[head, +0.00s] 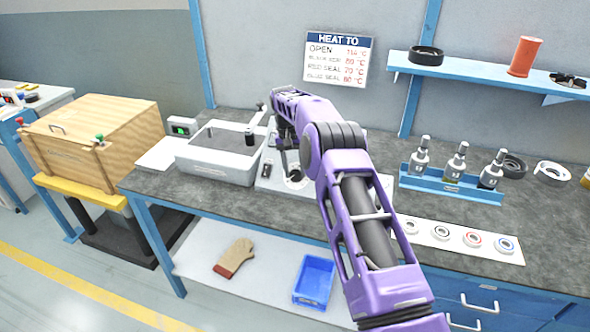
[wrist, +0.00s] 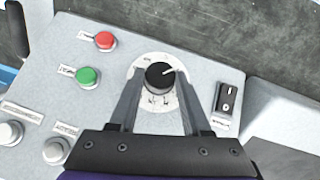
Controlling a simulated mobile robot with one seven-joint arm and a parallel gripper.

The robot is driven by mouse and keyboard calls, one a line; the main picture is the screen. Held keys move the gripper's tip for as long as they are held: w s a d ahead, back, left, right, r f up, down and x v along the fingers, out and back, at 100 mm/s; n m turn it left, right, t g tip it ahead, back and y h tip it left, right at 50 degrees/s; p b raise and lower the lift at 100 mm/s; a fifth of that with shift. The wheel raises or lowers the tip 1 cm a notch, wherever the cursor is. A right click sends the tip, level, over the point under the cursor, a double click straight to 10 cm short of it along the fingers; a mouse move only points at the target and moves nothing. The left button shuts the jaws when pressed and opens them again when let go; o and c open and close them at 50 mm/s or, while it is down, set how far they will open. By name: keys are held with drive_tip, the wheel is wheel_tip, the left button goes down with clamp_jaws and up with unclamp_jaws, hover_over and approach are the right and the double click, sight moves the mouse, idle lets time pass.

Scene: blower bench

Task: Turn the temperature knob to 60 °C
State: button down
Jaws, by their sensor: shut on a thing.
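The temperature knob (wrist: 159,76) is black and round, with a white pointer line toward the upper right in the wrist view. It sits on a white dial plate (wrist: 157,104) whose marks are too small to read. My gripper (wrist: 160,72) has one finger on each side of the knob and is shut on it. In the head view my gripper (head: 287,155) is over the grey control panel (head: 266,187) and partly hides the dial.
Beside the knob are a rocker switch (wrist: 227,103), a red button (wrist: 104,40) and a green button (wrist: 88,77). A grey tank (head: 205,165) stands to the left. A blue rack (head: 450,187) stands to the right. A "HEAT TO" sign (head: 339,60) hangs behind.

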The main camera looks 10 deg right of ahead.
drive_tip(key=shift+f, duration=0.1)
drive_tip(key=shift+c, duration=1.8)
unclamp_jaws()
